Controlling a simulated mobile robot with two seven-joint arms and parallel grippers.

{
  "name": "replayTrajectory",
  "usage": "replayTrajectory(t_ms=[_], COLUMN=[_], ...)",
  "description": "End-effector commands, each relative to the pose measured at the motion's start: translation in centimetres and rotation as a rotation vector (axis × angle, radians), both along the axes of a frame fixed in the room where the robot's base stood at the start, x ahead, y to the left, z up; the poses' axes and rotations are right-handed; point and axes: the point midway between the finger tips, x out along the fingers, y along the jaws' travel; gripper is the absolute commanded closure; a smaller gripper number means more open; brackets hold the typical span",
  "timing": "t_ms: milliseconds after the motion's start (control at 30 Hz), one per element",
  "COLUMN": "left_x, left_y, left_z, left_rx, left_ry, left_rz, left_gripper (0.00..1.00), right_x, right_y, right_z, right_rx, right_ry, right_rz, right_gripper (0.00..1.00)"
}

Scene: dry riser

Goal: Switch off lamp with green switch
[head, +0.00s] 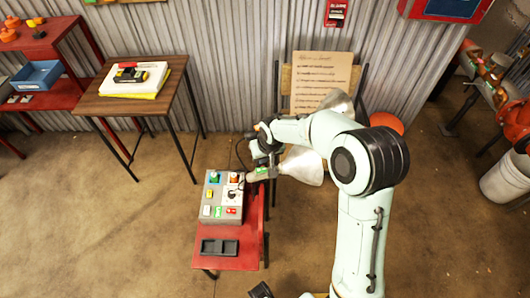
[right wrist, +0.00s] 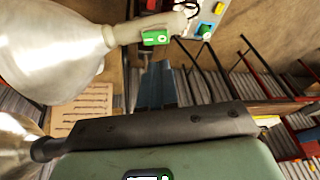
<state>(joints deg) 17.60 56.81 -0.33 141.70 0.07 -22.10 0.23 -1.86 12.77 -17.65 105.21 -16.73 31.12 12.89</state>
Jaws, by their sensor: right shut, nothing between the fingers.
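A lamp with a pale flared shade (head: 303,166) lies pointing right just under my right forearm in the head view. Its neck carries a small green switch (head: 262,171). In the right wrist view the shade (right wrist: 50,45) fills the upper left, and the green switch (right wrist: 155,38) faces the camera with a white mark on it. My right gripper (head: 272,160) is close to the lamp neck, and my arm partly hides it. In the right wrist view the shut, empty fingers (right wrist: 157,85) show just below the switch. Contact cannot be told.
A grey control box (head: 210,213) with coloured buttons sits on a red table (head: 228,263). A second shade (head: 340,103) is behind my arm, by a handwritten board (head: 310,85). A wooden table (head: 117,92) stands left. Open floor lies left of the red table.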

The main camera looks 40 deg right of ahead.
Motion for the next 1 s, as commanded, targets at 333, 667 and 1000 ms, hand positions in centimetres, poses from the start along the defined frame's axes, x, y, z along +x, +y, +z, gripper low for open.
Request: replayTrajectory(t_ms=[333,667,1000], left_x=[0.2,0.2,0.4], left_y=[0.0,0.0,0.0], left_z=[-0.5,-0.5,-1.2], left_rx=[0.001,0.001,0.003], left_ry=[-0.007,-0.009,-0.019], left_rz=[0.001,0.002,0.004], left_gripper=[0.57,0.57,0.57], right_x=[0.9,1.0,1.0], right_y=[0.4,0.6,0.8], right_z=[-5.6,-6.3,-7.4], right_rx=[-0.001,0.000,0.000], right_ry=[0.002,-0.001,0.000], right_rz=[0.001,0.000,0.001], right_gripper=[1.00,1.00,1.00])
